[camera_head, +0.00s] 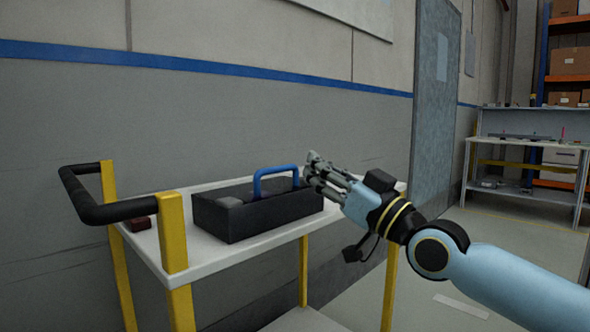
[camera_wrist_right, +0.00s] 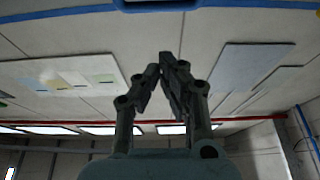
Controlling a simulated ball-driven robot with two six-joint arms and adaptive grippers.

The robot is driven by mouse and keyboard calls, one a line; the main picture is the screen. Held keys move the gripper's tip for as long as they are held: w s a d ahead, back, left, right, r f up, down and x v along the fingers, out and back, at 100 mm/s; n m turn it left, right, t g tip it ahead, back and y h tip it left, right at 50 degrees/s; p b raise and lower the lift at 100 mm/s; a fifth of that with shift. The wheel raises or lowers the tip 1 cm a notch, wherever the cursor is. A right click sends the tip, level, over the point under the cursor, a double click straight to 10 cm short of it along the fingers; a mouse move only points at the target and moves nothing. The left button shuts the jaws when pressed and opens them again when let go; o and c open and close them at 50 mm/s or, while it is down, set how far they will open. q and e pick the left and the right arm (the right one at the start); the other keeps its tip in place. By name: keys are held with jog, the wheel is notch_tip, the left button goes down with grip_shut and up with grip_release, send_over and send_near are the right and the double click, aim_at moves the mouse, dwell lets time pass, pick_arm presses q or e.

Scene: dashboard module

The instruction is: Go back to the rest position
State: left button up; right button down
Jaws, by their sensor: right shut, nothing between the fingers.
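My right gripper (camera_head: 314,170) is at the right side of the black module (camera_head: 262,212), close to its blue handle (camera_head: 276,170). Its fingers are together with nothing between them, as the right wrist view (camera_wrist_right: 162,68) also shows. The fingers point up and to the left in the head view, and I cannot tell whether they touch the handle. The module lies on the white cart top (camera_head: 222,256). A strip of blue shows at the top edge of the right wrist view. My left gripper is not in view.
The cart has yellow posts (camera_head: 173,235) and a black push bar (camera_head: 98,212) at its left. A small dark red block (camera_head: 138,224) lies on the cart top. A grey wall stands behind. A workbench (camera_head: 528,140) and shelves with boxes (camera_head: 570,62) are at the far right.

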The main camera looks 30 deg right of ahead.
jog(key=s+d+f+m+g+h+p, duration=0.1)
jog(key=d+f+m+g+h, duration=0.15)
jog(key=f, duration=0.85)
jog(key=s+d+f+m+g+h+p, duration=0.1)
jog(key=d+f+g+h, duration=0.15)
jog(key=f, duration=0.85)
jog(key=s+f+g+h, duration=0.1)
jog(key=s+f, duration=0.2)
jog(key=f, duration=0.3)
jog(key=s+f+g+p, duration=0.1)
jog(key=s+f+g, duration=0.15)
jog(key=f, duration=0.45)
jog(key=s+f+h, duration=0.1)
jog(key=s+f, duration=0.2)
jog(key=f, duration=0.3)
jog(key=s+a+f+g+p, duration=0.1)
jog(key=s+a+f+g, duration=0.15)
jog(key=s+f, duration=0.75)
jog(key=s+a+f+g, duration=0.1)
jog(key=s+f+g, duration=0.3)
jog(key=s+f, duration=0.55)
jog(key=s+a+f+g, duration=0.1)
jog(key=s+f+g, duration=0.1)
jog(key=s, duration=0.9)
jog(key=s+a+f+g, duration=0.1)
jog(key=s+f+g, duration=0.2)
jog(key=s, duration=0.9)
jog(key=shift+a+n+g, duration=0.35)
jog(key=shift+n+g, duration=0.1)
jog(key=shift+g, duration=0.05)
